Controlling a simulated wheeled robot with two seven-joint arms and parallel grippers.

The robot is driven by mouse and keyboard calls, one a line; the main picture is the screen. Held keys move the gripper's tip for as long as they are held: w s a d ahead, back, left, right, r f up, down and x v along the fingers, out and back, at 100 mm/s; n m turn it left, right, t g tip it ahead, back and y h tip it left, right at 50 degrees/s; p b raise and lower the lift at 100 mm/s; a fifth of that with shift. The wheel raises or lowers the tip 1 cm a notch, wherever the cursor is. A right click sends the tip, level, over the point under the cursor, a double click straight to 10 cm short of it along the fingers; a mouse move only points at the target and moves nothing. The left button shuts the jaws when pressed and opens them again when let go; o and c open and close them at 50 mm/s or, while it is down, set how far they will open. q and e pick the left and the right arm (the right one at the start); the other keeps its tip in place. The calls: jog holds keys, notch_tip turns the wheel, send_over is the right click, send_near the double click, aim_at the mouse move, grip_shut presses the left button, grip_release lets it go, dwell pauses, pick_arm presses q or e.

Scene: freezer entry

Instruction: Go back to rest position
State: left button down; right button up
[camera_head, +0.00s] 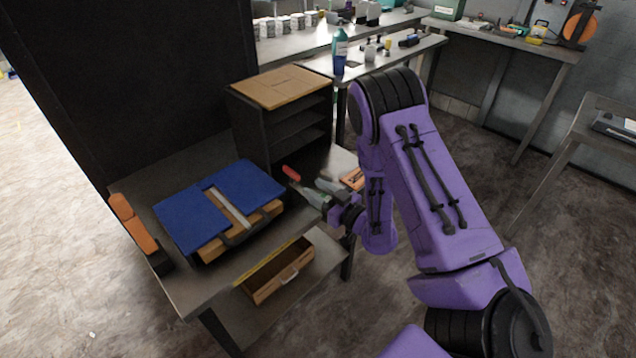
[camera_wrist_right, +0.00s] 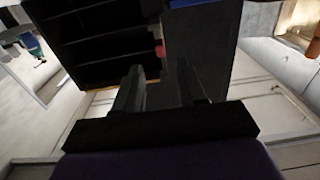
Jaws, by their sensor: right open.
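My right arm, purple with black joints, comes in from the right in the head view. My right gripper (camera_head: 325,203) is above the near workbench at its right side, beside the hand tools. In the right wrist view its two dark fingers (camera_wrist_right: 160,90) stand apart with nothing between them. A red-handled tool (camera_head: 291,174) lies close to the fingertips in the head view; I cannot tell whether they touch. A small red part (camera_wrist_right: 159,48) shows beyond the fingers in the wrist view. My left gripper is in neither view.
The workbench (camera_head: 185,285) holds a blue-topped case (camera_head: 195,218), an orange-and-black object (camera_head: 134,222) and a shelf unit (camera_head: 280,88). A wooden drawer box (camera_head: 285,272) sits on its lower shelf. Benches with bottles and tools stand behind. Open floor lies to the right.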

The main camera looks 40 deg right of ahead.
dwell(0.5)
jog(key=s+a+f+m+g+h, duration=0.1)
jog(key=s+f+m+g+h, duration=0.1)
jog(key=s+f+m+g, duration=0.3)
jog(key=s+f+m+g+h, duration=0.1)
jog(key=s+f+g+h, duration=0.15)
jog(key=f, duration=0.45)
jog(key=s+a+f+g, duration=0.2)
jog(key=s+f, duration=0.1)
jog(key=s, duration=0.4)
jog(key=s+a+f+m+g, duration=0.1)
jog(key=s+a+f+g, duration=0.1)
jog(key=s, duration=0.5)
jog(key=s+a+f+g, duration=0.3)
jog(key=s+f, duration=0.2)
jog(key=s, duration=0.1)
jog(key=shift+s+m, duration=0.4)
jog(key=shift+h, duration=0.25)
